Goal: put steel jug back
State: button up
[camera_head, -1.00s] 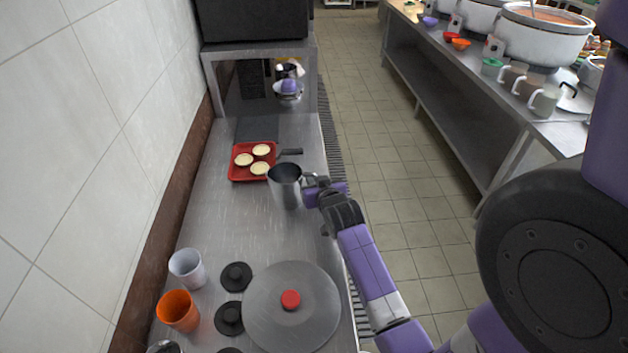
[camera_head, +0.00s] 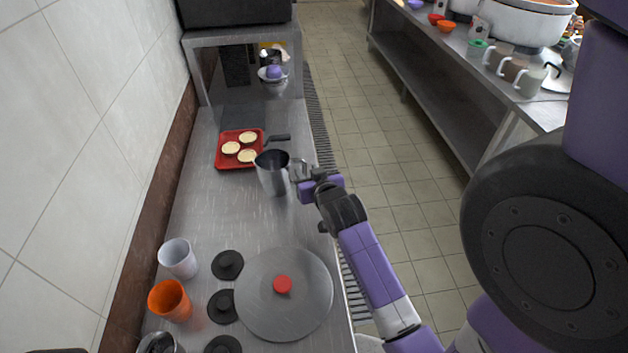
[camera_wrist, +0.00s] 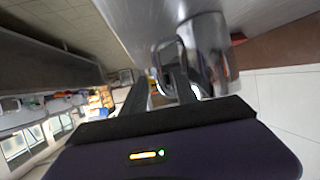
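The steel jug (camera_head: 272,176) stands upright on the steel counter, just in front of the red tray. Its handle (camera_head: 299,170) points right, towards my gripper. My gripper (camera_head: 308,182) is at the handle side, to the right of the jug. In the wrist view, the jug (camera_wrist: 212,50) is close ahead with its handle loop in front of my gripper (camera_wrist: 160,90). The fingers look apart and the handle does not look clamped. The exact gap between fingers and handle is hard to tell.
The red tray (camera_head: 223,161) holds several pale round items; a dark handle (camera_head: 277,138) lies beside it. A large lid (camera_head: 300,310), black lids (camera_head: 227,264), a white cup (camera_head: 178,258) and an orange cup (camera_head: 170,300) are nearer. A wall runs along the left. Bare counter surrounds the jug's front.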

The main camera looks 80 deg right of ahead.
jog(key=a, duration=0.4)
jog(key=s+a+n+t+y, duration=0.1)
jog(key=a, duration=0.4)
jog(key=a+r+n+t, duration=0.1)
jog(key=a, duration=0.3)
jog(key=shift+s+a+y+b, duration=0.3)
jog(key=shift+s, duration=0.1)
jog(key=a+n, duration=0.1)
jog(key=a, duration=0.2)
jog(key=a+n+t+y, duration=0.1)
jog(key=a, duration=0.2)
jog(key=s+a+n+t+y, duration=0.1)
jog(key=a, duration=0.3)
jog(key=s+a+r+n+t+y, duration=0.1)
jog(key=s+a+r+n+y, duration=0.2)
jog(key=s+a, duration=0.2)
jog(key=s+a+r+n+t+y, duration=0.2)
jog(key=s+a+r+n+y, duration=0.1)
jog(key=a, duration=0.8)
jog(key=s+r+y, duration=0.1)
jog(key=s, duration=0.1)
jog(key=shift+s+a+r+y, duration=0.2)
jog(key=shift+s+a+y, duration=0.1)
jog(key=shift+s+a, duration=0.1)
